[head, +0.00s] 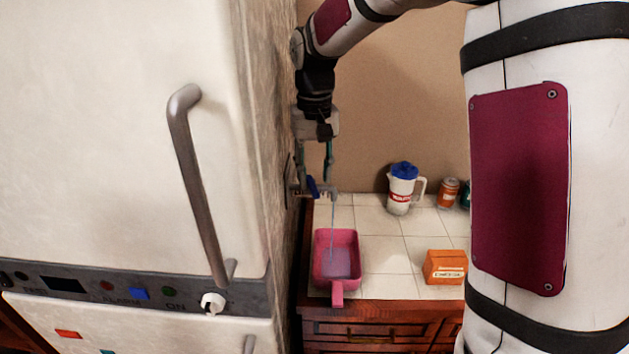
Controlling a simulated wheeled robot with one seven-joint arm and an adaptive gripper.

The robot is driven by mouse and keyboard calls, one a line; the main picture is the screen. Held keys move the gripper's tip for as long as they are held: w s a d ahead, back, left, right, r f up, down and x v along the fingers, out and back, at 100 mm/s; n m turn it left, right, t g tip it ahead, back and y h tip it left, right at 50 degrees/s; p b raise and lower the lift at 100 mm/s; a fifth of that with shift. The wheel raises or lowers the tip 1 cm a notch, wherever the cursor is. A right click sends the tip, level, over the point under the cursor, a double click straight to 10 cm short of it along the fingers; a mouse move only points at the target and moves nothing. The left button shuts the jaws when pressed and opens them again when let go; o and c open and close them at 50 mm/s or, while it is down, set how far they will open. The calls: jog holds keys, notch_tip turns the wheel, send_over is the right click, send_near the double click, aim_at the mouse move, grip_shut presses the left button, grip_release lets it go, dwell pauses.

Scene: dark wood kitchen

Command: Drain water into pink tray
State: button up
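A pink tray (338,288) with a handle toward the front sits on the white tiled counter at its left end. Whether the fingers touch the lever is too small to tell.
A white pitcher with a blue lid (402,190), an orange can (448,193) and an orange box (444,267) stand on the counter (384,254) to the right. A large white appliance with a metal handle (197,185) fills the left. Wooden drawers (384,329) are below.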

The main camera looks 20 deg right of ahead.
notch_tip(320, 180, up, 9)
jog(key=shift+r, duration=0.15)
dwell(7.4)
